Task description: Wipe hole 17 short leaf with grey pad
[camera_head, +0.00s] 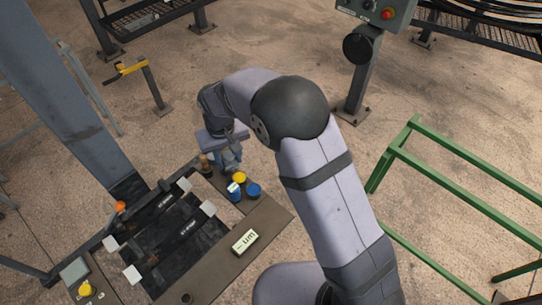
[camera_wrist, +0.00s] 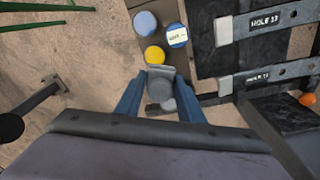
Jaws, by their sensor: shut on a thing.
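My gripper (camera_wrist: 160,95), with blue fingers, is shut on a grey piece, apparently the grey pad (camera_wrist: 161,80). In the head view my gripper (camera_head: 229,158) is beside the rack's far right corner, partly hidden by my arm. In the wrist view one leaf is labelled HOLE 13 (camera_wrist: 264,22); the other leaf's label (camera_wrist: 258,77) is too blurred to read surely. My gripper is apart from both.
A yellow-topped can (camera_wrist: 155,55), a blue can (camera_wrist: 145,22) and a labelled blue can (camera_wrist: 176,35) stand close to my gripper. A small brown knob (camera_head: 204,160) and a labelled block (camera_head: 244,241) are on the rack.

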